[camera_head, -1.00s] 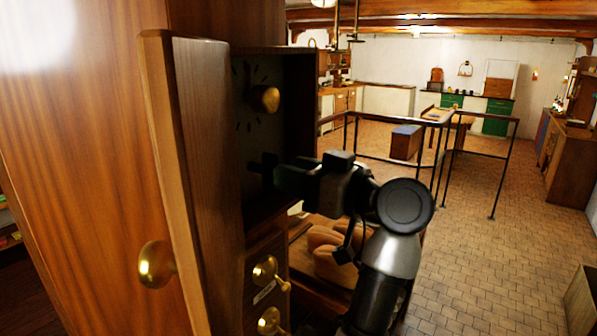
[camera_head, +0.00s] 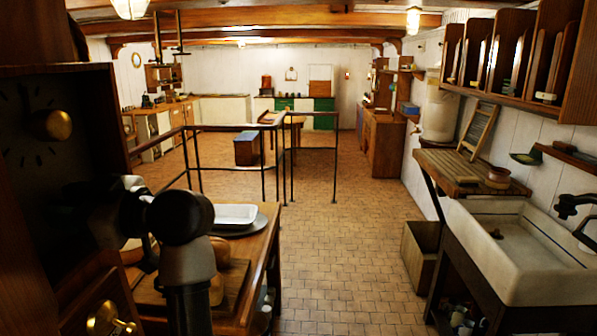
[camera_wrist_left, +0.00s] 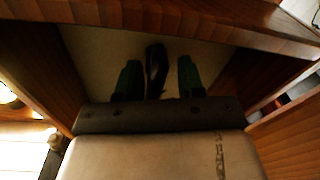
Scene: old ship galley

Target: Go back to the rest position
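My left gripper (camera_head: 72,195) reaches into the dark opening of a wooden cabinet (camera_head: 60,72) at the left edge of the head view; its fingers are hard to make out there. In the left wrist view its two greenish fingers (camera_wrist_left: 158,72) stand apart, so it is open. A dark, narrow upright thing (camera_wrist_left: 155,68) shows between the fingers, with gaps on both sides; I cannot tell what it is. Wooden walls stand close on both sides of the fingers. My right gripper is not in view.
The cabinet has a brass knob (camera_head: 52,125). Beside it a wooden table (camera_head: 262,245) holds a white tray (camera_head: 235,214). A sink (camera_head: 520,245) and a wooden bin (camera_head: 420,256) stand at the right. A metal railing (camera_head: 235,127) crosses farther back. The tiled floor (camera_head: 345,240) between is clear.

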